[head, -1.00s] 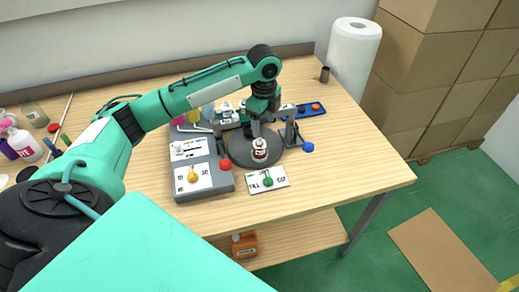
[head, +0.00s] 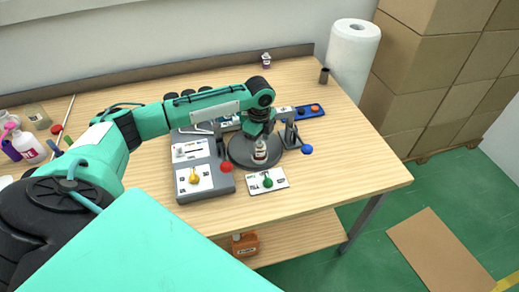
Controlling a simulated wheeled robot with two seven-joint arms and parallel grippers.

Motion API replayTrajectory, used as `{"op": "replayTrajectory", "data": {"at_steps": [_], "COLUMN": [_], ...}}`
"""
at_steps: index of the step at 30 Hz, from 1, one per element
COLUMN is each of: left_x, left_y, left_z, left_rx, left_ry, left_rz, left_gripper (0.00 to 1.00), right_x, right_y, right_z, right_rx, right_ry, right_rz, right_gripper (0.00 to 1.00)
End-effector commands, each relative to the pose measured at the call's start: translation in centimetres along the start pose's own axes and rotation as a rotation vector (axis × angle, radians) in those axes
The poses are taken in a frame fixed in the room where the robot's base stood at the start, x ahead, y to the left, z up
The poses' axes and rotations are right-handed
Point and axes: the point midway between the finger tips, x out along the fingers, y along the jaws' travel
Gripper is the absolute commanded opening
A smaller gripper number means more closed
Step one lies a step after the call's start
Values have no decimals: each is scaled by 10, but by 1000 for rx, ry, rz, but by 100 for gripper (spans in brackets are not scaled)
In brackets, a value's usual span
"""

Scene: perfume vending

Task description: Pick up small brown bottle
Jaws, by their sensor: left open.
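A small brown bottle with a white label (head: 260,153) stands upright on the dark round plate (head: 239,154) of the grey machine. My left gripper (head: 261,137) is directly above and around the bottle's top, pointing down. Its fingers partly hide the bottle's neck, and it is open. My right gripper is not in view.
A white card (head: 267,181) with a green knob lies in front. The table's right front is clear.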

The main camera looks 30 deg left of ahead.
Motion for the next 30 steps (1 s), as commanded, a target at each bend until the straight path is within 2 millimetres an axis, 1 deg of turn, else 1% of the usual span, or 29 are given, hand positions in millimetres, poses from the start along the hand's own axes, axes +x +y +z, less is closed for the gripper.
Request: {"op": "replayTrajectory", "data": {"at_steps": [1,3,6,9,14,15,17,18,20,21,22,30], "left_x": [5,16,27,31,31,31,31,31,31,31,31,30], "left_y": [2,1,2,2,1,1,1,1,1,1,1,1], "left_z": [-2,-2,-2,-2,-2,-2,-2,-2,-2,-2,-2,-2], "left_rx": [1,0,1,1,1,1,1,1,1,1,1,1], "left_ry": [0,0,0,-1,-1,-1,-1,-1,-1,-1,-1,-1], "left_rz": [4,2,1,0,-1,-1,-1,-1,-1,-1,-1,-1], "left_gripper": [63,63,63,63,63,59,47,39,28,20,15,15], "right_x": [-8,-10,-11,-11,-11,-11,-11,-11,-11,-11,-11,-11], "right_y": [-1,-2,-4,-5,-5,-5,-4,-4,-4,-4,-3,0], "right_z": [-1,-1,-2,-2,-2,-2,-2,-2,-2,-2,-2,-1], "right_rx": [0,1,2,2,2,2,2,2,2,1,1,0], "right_ry": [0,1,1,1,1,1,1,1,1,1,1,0], "right_rz": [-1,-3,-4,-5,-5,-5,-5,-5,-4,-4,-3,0], "right_gripper": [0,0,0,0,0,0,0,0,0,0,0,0]}}
